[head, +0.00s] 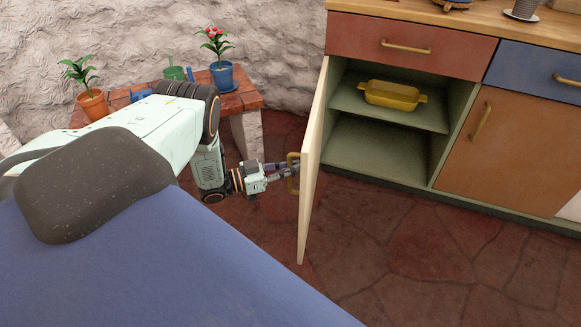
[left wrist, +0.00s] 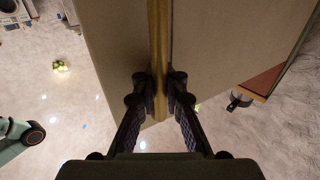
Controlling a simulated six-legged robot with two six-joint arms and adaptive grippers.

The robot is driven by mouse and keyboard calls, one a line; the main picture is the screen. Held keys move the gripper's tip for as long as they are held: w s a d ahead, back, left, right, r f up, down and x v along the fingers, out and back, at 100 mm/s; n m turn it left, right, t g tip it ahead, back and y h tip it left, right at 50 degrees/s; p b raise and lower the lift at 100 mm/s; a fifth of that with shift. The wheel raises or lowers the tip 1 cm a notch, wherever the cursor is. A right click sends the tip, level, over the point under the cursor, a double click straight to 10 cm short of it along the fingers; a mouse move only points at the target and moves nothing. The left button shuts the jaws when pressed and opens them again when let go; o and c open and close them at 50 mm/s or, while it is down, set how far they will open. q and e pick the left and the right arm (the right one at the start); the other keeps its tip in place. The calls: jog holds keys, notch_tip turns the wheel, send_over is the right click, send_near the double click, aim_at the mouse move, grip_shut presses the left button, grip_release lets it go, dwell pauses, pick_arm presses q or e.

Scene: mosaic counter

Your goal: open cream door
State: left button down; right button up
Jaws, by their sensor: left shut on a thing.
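The cream door (head: 312,165) of the counter stands swung open, seen nearly edge-on in the head view. Its brass handle (head: 293,174) is on the face turned to the left. My left gripper (head: 290,171) is at this handle, with its arm coming in from the left. In the left wrist view, the fingers (left wrist: 160,88) are shut on the handle bar (left wrist: 158,45), one on each side, with the door's face (left wrist: 215,50) behind. My right gripper is not in view.
The opened cabinet holds a yellow dish (head: 392,95) on its green shelf (head: 375,114). A red drawer (head: 410,45) is above, a brown door (head: 510,142) to the right. A low bench (head: 245,98) with potted plants stands at the wall. The floor (head: 400,240) before the cabinet is clear.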

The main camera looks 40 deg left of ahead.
pick_arm(q)
jog(key=c, duration=1.6)
grip_release()
jog(key=shift+s+d+f, duration=0.15)
jog(key=shift+s+d, duration=0.05)
jog(key=shift+s, duration=0.15)
jog(key=shift+o, duration=1)
jog(key=shift+w+a, duration=0.15)
jog(key=v, duration=1.2)
